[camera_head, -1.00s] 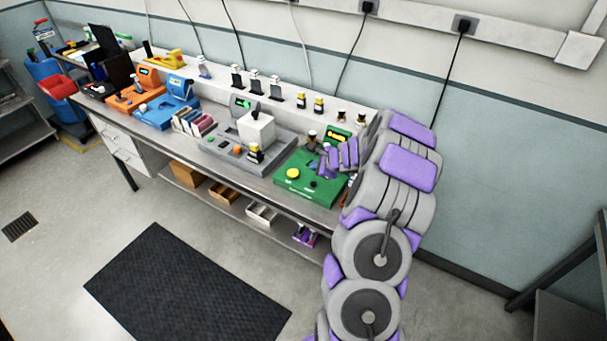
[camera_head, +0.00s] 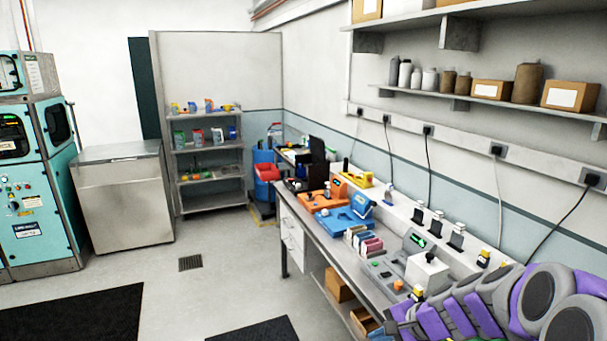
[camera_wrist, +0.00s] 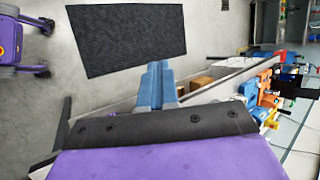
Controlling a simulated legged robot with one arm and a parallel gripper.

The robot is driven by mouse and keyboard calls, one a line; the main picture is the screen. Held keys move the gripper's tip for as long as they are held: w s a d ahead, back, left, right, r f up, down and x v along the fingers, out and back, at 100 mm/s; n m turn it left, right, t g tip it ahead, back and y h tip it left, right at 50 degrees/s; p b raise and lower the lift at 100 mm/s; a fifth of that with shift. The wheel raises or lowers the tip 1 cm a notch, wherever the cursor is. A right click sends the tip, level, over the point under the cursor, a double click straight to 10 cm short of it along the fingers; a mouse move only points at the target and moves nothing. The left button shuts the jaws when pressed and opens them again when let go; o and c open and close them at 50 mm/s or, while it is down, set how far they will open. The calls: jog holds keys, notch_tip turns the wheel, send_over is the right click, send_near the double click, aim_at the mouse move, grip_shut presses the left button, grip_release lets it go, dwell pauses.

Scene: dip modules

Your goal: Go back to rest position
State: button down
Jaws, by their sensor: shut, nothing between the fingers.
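My gripper shows in the wrist view (camera_wrist: 157,84) with its two blue-grey fingers together and nothing between them. It is clear of the bench, with floor and the bench's lower side behind it. In the head view my purple and grey arm reaches in from the lower right corner, over the near end of the workbench (camera_head: 330,252). The arm covers that end of the bench, and the green module there is hidden.
The bench holds an orange module (camera_head: 313,200), a blue module (camera_head: 345,219) and a grey module with a white block (camera_head: 427,270). A black mat (camera_head: 258,330) lies on open floor. A shelf rack (camera_head: 208,146) and a steel cabinet (camera_head: 125,200) stand farther back.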

jog(key=s+a+r+n+g+h, duration=0.15)
jog(key=s+a+n, duration=0.25)
jog(key=s, duration=0.5)
jog(key=s+a+n+g+h, duration=0.1)
jog(key=s+a+n+g, duration=0.25)
jog(key=s, duration=0.55)
jog(key=s+d+n+h, duration=0.2)
jog(key=s, duration=0.6)
jog(key=s+d+n+g+h+b, duration=0.1)
jog(key=s+d+n+h, duration=0.1)
jog(key=s, duration=0.6)
jog(key=shift+d+g, duration=0.3)
jog(key=c, duration=1.8)
grip_release()
jog(key=shift+f+n, duration=0.1)
jog(key=shift+n, duration=0.15)
